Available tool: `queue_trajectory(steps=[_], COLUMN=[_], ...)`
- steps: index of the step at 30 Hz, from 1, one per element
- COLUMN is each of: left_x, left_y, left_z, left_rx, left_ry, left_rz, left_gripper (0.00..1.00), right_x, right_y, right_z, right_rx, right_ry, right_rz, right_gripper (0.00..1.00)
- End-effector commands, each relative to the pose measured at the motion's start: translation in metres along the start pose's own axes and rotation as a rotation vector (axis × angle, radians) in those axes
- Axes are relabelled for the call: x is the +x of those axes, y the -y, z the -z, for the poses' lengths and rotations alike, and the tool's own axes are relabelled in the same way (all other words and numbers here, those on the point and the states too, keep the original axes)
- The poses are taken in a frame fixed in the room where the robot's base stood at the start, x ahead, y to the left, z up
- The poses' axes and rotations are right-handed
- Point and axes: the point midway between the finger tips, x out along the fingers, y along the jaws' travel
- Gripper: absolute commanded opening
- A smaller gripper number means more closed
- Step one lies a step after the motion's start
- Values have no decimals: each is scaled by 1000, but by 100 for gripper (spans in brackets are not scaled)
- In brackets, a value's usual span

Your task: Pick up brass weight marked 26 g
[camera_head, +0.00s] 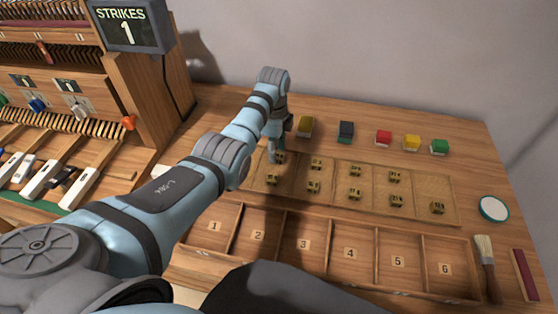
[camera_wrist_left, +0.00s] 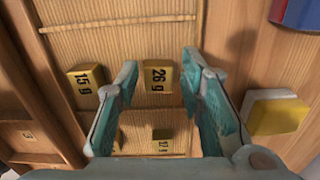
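The brass weight marked 26 g (camera_wrist_left: 158,78) sits upright in a shallow wooden tray, its label readable in the left wrist view. In the head view it appears as the small brass block (camera_head: 281,157) at the tray's back left, just by my fingers. My left gripper (camera_wrist_left: 160,68) is open, with one finger on each side of this weight and nothing gripped. In the head view my left gripper (camera_head: 276,146) points down over the tray's left end. A weight marked 15 g (camera_wrist_left: 86,79) stands left of the fingers in the wrist view. My right gripper is not seen.
Several other brass weights (camera_head: 355,195) stand in rows in the tray (camera_head: 430,187). Numbered bins (camera_head: 340,244) lie in front. Coloured blocks (camera_head: 383,137) line the back. A round white dish (camera_head: 494,208) and a brush (camera_head: 485,260) are at right. The piano-like machine (camera_head: 150,85) stands left.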

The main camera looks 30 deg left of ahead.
Motion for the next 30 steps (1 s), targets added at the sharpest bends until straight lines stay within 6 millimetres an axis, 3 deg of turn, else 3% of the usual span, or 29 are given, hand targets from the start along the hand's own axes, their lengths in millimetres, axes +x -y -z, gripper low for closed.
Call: queue_trajectory(steps=[1, 3, 9, 14, 24, 30], left_x=[12, 17, 16, 16, 13, -13], left_y=[-1, 0, 0, 0, 0, 1], left_z=[0, 0, 1, 1, 1, 0], left_rx=[0, 1, 2, 2, 2, 2], left_ry=[0, 0, 0, 0, 0, 0], left_rz=[-3, 0, 0, 0, 1, 3], left_gripper=[35, 35, 33, 8, 7, 7], right_x=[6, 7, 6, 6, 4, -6], right_y=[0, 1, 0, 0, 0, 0], right_z=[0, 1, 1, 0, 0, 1], right_rx=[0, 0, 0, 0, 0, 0], right_ry=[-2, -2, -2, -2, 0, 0], right_rz=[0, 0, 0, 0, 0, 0], right_gripper=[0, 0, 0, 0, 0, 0])
